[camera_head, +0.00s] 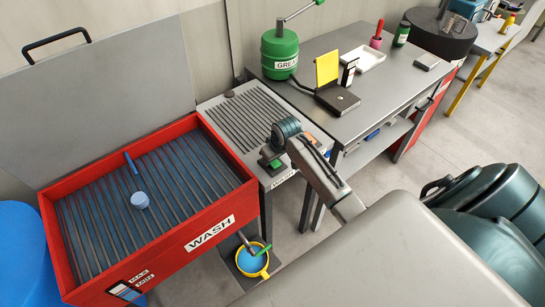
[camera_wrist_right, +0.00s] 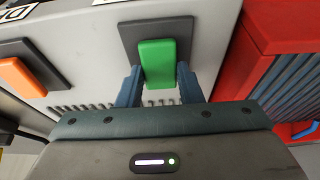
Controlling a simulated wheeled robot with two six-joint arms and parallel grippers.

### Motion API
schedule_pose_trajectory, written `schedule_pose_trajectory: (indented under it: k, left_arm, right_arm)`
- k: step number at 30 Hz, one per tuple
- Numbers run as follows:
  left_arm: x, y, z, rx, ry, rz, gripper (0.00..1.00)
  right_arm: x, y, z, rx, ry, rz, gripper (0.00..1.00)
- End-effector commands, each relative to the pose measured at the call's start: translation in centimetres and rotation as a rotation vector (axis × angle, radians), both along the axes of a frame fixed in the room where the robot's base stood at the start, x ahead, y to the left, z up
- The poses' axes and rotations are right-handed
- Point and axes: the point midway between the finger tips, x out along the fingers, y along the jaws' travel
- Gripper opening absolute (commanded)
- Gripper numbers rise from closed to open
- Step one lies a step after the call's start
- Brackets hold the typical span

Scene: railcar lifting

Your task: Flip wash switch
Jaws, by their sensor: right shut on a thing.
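The wash switch is a green rocker (camera_wrist_right: 157,62) on a dark plate on the grey slatted stand. In the head view the green rocker (camera_head: 276,165) shows at the stand's front edge, above a partly hidden label. My right gripper (camera_head: 272,153) reaches down to it from the right. In the right wrist view my right gripper (camera_wrist_right: 157,75) has one blue finger on each side of the green rocker and is shut on it. The red wash basin (camera_head: 190,232) is to the left, with slats and a blue round piece inside. My left gripper is not in view.
An orange switch (camera_wrist_right: 20,77) is beside the green one. A grey table (camera_head: 400,75) with a green keg (camera_head: 280,55), tray and black device stands to the right. A yellow bucket (camera_head: 252,262) sits below the basin's right corner. The basin's lid (camera_head: 110,90) stands open.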

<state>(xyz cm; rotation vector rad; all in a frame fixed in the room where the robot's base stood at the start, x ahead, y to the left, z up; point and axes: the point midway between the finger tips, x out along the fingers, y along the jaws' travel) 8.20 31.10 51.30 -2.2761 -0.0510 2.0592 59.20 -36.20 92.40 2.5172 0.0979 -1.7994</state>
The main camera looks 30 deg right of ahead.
Motion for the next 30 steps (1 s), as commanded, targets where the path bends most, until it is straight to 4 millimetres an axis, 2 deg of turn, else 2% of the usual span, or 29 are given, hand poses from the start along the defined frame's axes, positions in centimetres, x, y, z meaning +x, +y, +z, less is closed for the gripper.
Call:
schedule_pose_trajectory:
  k: [2,3,6,14,18,22,30]
  left_arm:
    - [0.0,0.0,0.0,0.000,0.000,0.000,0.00]
    - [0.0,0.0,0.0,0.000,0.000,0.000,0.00]
    - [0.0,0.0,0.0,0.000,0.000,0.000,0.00]
    - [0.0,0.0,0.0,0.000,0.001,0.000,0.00]
    - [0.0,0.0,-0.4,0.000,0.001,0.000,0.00]
    - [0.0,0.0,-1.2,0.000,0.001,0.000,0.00]
    - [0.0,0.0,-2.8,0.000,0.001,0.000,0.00]
  right_arm:
    - [0.1,0.0,0.1,0.000,-0.001,0.000,0.10]
    - [0.1,0.0,0.1,0.000,-0.001,0.000,0.39]
    - [0.1,0.0,0.0,0.000,-0.001,0.000,0.55]
    - [0.0,0.0,0.1,0.000,0.000,0.000,0.55]
    - [-0.2,0.0,0.8,0.000,-0.001,0.001,0.55]
    - [-0.9,-0.1,2.5,-0.003,-0.003,0.002,0.55]
    - [-2.6,-0.3,7.6,-0.003,-0.004,0.001,0.55]
